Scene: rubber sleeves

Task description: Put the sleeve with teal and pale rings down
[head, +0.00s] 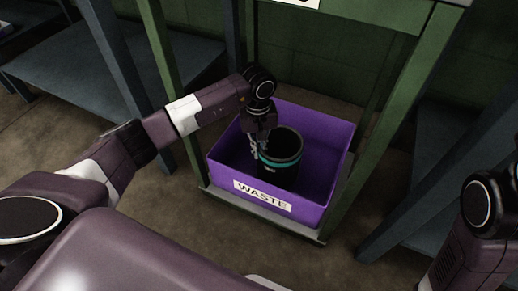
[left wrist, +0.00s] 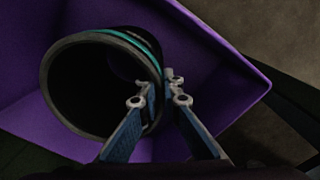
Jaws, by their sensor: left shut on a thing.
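The sleeve (head: 280,158) is a dark, hollow cylinder with a teal ring and a thin pale ring near its top. It is inside the purple bin marked WASTE (head: 225,168), open end up. In the left wrist view the sleeve (left wrist: 62,112) shows its open mouth and teal band. My left gripper (head: 260,148) reaches down into the bin and is shut on the sleeve's wall, with one finger inside and one outside in the left wrist view (left wrist: 162,98). Whether the sleeve touches the bin floor is hidden. My right gripper is out of view.
The bin stands on a low shelf (head: 272,226) between the green legs (head: 386,125) of a rack. Bin walls surround the sleeve, with free room to its right. A blue-grey table (head: 115,75) is at the left.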

